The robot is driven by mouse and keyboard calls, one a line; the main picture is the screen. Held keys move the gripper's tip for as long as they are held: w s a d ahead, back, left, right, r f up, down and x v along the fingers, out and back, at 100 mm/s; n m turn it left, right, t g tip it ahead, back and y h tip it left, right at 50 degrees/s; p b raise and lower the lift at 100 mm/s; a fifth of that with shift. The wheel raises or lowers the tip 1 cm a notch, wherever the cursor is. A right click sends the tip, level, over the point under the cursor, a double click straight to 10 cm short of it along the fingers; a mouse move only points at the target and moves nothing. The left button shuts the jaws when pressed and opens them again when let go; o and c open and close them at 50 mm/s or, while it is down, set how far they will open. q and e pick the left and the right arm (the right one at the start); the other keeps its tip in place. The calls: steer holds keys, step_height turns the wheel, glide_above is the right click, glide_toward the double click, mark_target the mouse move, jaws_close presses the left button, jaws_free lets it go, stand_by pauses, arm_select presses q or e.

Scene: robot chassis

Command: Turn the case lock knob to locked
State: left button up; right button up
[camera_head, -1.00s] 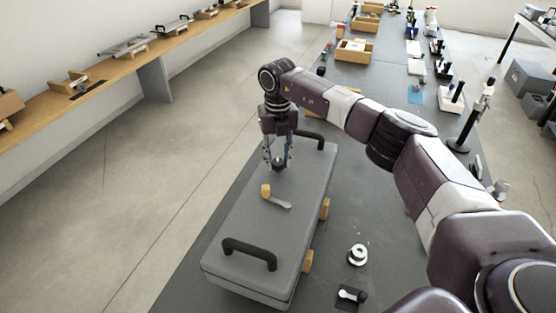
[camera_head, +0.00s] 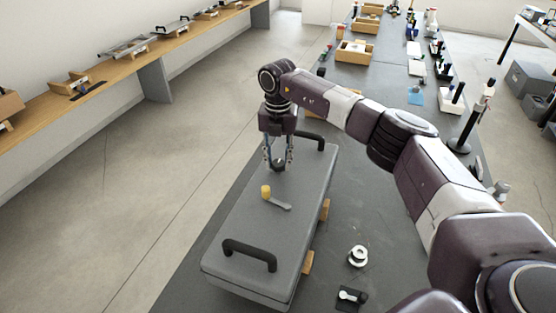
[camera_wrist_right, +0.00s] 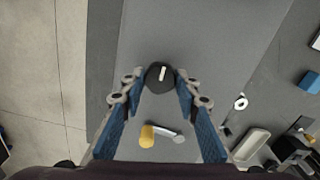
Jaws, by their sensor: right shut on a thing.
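The grey case (camera_head: 235,215) lies flat on the dark bench, with two black handles on its lid. The black round lock knob (camera_wrist_right: 153,84) with a white pointer line stands on the lid. The line points almost straight up in the right wrist view. My right gripper (camera_head: 278,166) comes down from above and is shut on the knob, its fingertips on either side. In the head view the fingers partly hide the knob. Beside it on the lid are a yellow-capped post (camera_head: 266,191) and a grey lever (camera_head: 278,204). My left gripper is not in view.
Wooden blocks (camera_head: 308,262) sit along the case's right side. A white ring-shaped part (camera_head: 358,256) and a small dark plate with a white lever (camera_head: 349,297) lie to its right. Wooden trays (camera_head: 354,50) stand farther back. Open floor lies left of the bench.

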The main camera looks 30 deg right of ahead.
mark_target(278, 162)
steer(key=shift+w+d+r, duration=0.1)
steer(key=shift+r, duration=0.05)
steer(key=o, duration=1.2)
steer(key=shift+c, duration=0.2)
step_height(278, 162, up, 12)
